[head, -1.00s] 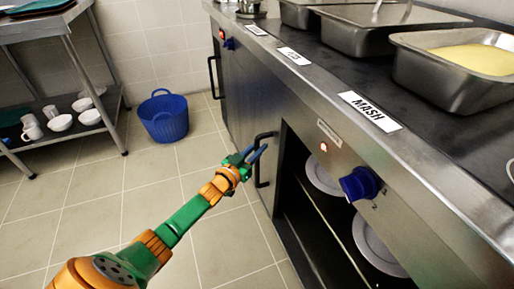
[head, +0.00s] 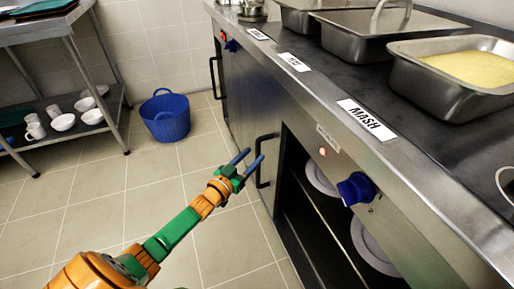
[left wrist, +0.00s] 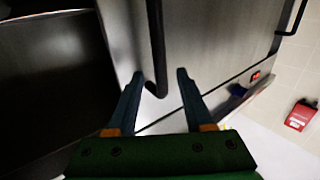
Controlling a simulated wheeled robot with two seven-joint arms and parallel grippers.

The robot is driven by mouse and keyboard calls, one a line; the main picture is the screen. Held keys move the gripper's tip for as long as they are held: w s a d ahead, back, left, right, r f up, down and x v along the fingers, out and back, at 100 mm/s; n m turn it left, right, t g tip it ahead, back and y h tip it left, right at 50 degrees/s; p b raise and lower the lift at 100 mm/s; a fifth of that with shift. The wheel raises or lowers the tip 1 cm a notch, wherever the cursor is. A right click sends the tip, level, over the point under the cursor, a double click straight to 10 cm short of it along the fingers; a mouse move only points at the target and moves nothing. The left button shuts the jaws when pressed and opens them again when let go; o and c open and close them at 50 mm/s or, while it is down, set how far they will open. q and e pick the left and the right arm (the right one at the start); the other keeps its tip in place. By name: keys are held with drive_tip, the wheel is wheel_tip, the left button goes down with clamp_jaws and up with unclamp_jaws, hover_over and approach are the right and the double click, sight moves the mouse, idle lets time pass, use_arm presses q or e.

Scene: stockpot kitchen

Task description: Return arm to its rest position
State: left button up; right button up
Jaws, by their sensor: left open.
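My left arm comes in from the lower left of the head view, orange and green. Its left gripper (head: 248,160) is open, with blue fingers apart and nothing between them. It is in front of the steel counter, just left of a black door handle (head: 265,160). In the left wrist view, the open fingers (left wrist: 156,85) point toward the steel door, and the black handle (left wrist: 156,50) shows between and beyond them. I cannot tell the exact gap to it. My right gripper is not in view.
The steel counter (head: 300,95) runs along the right, with an open cupboard holding plates (head: 370,245) and a blue knob (head: 355,188). A pan of mash (head: 470,68) stands on top. A blue basket (head: 165,116) and a shelf rack (head: 85,125) stand left. The tiled floor between is clear.

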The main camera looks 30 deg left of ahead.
use_arm(q)
drive_tip(key=s, duration=0.3)
drive_tip(key=shift+s+a+p, duration=0.1)
drive_tip(key=shift+a+p, duration=0.05)
drive_tip(key=shift+p, duration=0.15)
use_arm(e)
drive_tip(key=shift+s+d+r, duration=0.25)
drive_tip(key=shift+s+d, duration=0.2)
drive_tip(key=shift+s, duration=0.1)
